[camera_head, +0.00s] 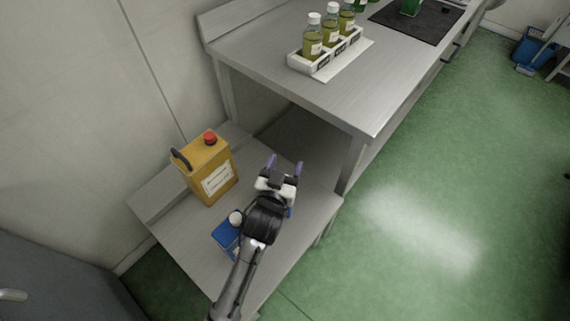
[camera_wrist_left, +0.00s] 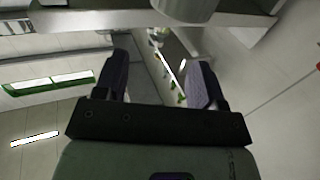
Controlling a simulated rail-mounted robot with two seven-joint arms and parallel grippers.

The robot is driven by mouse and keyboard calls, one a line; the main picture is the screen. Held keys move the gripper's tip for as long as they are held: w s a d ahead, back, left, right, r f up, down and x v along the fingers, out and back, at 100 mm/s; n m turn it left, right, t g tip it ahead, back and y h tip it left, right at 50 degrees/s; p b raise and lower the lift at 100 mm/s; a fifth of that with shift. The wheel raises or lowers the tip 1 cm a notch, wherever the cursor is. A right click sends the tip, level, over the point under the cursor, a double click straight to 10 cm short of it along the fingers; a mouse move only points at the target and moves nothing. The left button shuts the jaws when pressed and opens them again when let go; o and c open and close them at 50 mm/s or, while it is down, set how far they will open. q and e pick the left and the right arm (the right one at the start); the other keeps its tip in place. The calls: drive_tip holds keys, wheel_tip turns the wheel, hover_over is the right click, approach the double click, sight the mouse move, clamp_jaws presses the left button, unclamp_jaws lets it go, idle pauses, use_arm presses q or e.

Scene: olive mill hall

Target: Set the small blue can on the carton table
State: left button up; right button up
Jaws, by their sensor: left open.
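A small blue can (camera_head: 225,236) with a white cap stands on the low steel table (camera_head: 183,238), partly hidden behind my left arm. My left gripper (camera_head: 284,165) is over the right part of that table, above and to the right of the blue can. Its fingers are apart with nothing between them; the left wrist view also shows the empty gap (camera_wrist_left: 160,82). My right gripper is in neither view. I cannot see a carton on any table, so I cannot tell which one is the carton table.
A yellow can (camera_head: 203,177) with a red cap stands at the back of the low table. A higher steel bench (camera_head: 275,62) adjoins it, with a rack (camera_head: 325,56) of capped bottles and a dark mat (camera_head: 394,20). Green floor (camera_head: 440,200) is open at right.

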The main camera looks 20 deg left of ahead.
use_arm(q)
drive_tip(key=s+a+r+p, duration=0.1)
drive_tip(key=r+p, duration=0.8)
drive_tip(key=r, duration=0.3)
drive_tip(key=s+a+r+p, duration=0.1)
drive_tip(key=a+r+p, duration=0.1)
drive_tip(key=r+p, duration=0.8)
wheel_tip(320, 180, up, 3)
drive_tip(key=shift+f, duration=0.2)
